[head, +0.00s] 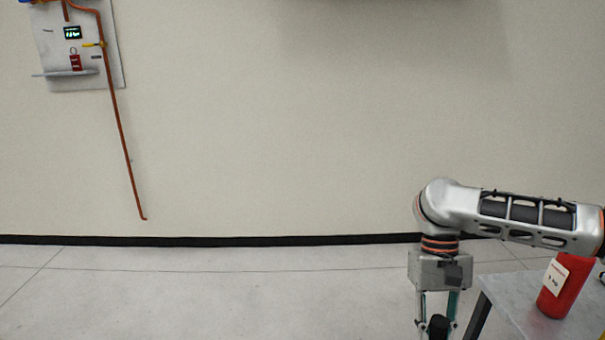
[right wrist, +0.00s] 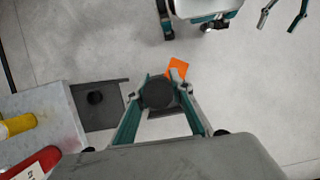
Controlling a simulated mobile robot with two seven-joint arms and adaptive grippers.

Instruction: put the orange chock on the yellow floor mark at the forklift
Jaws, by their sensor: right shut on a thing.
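My right gripper (right wrist: 160,95) is shut on a round black knob (right wrist: 157,91), which shows between its fingers in the right wrist view. An orange piece (right wrist: 176,67), which looks like the chock, shows just beyond the knob and is partly covered by it and a fingertip. The knob appears to belong to the chock, though their join is hidden. In the head view the right gripper (head: 438,318) points down left of the table; only the black part shows between its fingers. My left gripper (right wrist: 284,15) is open and empty. The yellow floor mark and forklift are not in view.
A grey table (head: 503,297) at the right holds a red cylinder (head: 562,288); a yellow object (right wrist: 17,125) also lies there. A dark plate with a black knob (right wrist: 110,116) is beside the table. A wall panel (head: 52,62) and copper tube (head: 122,140) are at the left. Middle floor is clear.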

